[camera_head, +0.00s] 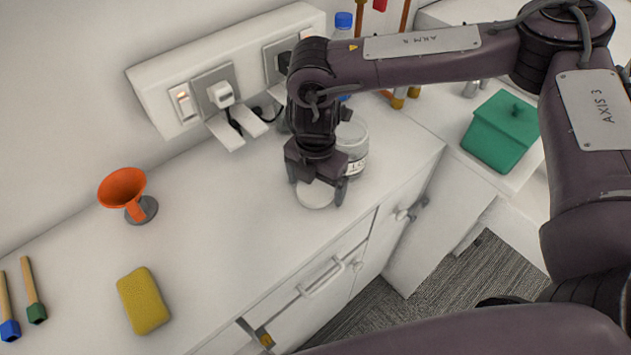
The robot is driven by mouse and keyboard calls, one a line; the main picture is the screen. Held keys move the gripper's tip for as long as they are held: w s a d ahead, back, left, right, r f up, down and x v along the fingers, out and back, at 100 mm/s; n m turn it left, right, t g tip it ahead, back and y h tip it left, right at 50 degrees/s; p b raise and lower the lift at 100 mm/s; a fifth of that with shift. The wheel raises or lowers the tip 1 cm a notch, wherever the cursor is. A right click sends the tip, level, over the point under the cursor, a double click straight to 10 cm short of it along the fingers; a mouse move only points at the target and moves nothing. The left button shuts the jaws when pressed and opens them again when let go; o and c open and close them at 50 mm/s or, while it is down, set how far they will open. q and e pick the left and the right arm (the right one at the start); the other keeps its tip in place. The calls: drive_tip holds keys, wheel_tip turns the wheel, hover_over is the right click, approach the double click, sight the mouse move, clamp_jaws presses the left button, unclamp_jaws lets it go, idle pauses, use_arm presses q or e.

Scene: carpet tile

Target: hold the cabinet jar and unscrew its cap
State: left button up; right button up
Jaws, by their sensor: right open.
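A clear glass jar (356,147) with a label stands on the white cabinet top, just behind and to the right of my right gripper. My right gripper hides part of it. A white round disc that looks like the cap (314,196) is below and between the fingers of my right gripper (319,192), near the counter's front edge. The gripper points down and its jaws are open. I cannot tell whether the fingers touch the disc. My left gripper is not in view.
An orange funnel (123,188), a yellow sponge (144,301) and two brushes (34,294) are on the left of the counter. A socket panel (185,103) with plugs is behind. A green lidded box (501,132) stands at the right. The counter's middle is clear.

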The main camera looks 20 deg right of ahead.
sight(316, 188)
drive_tip(key=shift+r, duration=0.45)
wheel_tip(316, 188, up, 11)
drive_tip(key=shift+r+b, duration=0.15)
drive_tip(key=shift+b, duration=0.3)
